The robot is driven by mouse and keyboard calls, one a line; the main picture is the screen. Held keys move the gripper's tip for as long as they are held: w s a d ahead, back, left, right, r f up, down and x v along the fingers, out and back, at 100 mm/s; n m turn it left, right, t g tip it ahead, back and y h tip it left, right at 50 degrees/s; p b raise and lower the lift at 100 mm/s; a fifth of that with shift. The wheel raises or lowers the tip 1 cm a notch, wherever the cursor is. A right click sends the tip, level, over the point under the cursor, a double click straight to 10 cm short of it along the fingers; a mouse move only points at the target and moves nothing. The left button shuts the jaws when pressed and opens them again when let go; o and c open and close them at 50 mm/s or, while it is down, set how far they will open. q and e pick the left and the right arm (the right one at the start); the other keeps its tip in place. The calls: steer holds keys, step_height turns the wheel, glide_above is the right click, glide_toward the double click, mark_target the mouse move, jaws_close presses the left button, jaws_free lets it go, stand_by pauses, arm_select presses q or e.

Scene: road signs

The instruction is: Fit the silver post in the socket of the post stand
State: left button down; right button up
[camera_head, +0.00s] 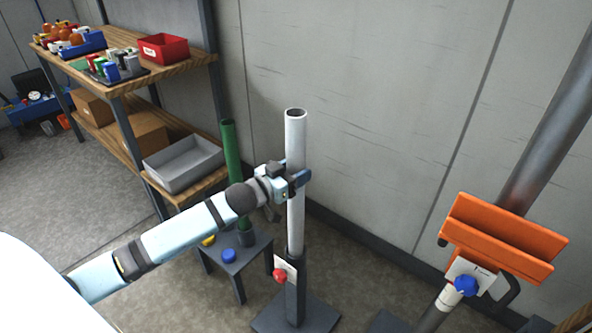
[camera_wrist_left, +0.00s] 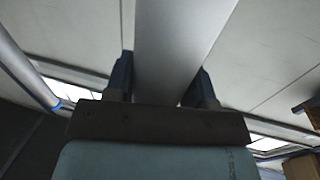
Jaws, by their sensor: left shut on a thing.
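The silver post (camera_head: 295,130) stands upright, its open top end showing. My left gripper (camera_head: 297,180) is shut on the post, a little below its top. In the left wrist view the silver post (camera_wrist_left: 175,45) runs between the two fingers of my left gripper (camera_wrist_left: 163,85). The post stand (camera_head: 294,295) is a dark square tube on a flat base, with a red knob and a white label on its side. The post's lower end meets the top of the stand's socket. I cannot tell how deep it sits. My right gripper is not in view.
A small dark stool (camera_head: 240,262) holds a green post (camera_head: 231,160) in a holder, with blue and yellow knobs. A wooden shelf (camera_head: 130,85) stands at the left. An orange bracket (camera_head: 500,245) and a slanted grey pole (camera_head: 550,125) are at the right. The wall is close behind.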

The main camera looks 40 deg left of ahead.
arm_select(q)
steer(key=shift+c, duration=2)
jaws_free()
steer(key=shift+f, duration=0.1)
steer(key=p+v, duration=0.1)
steer(key=v, duration=1.2)
steer(key=shift+s, duration=0.4)
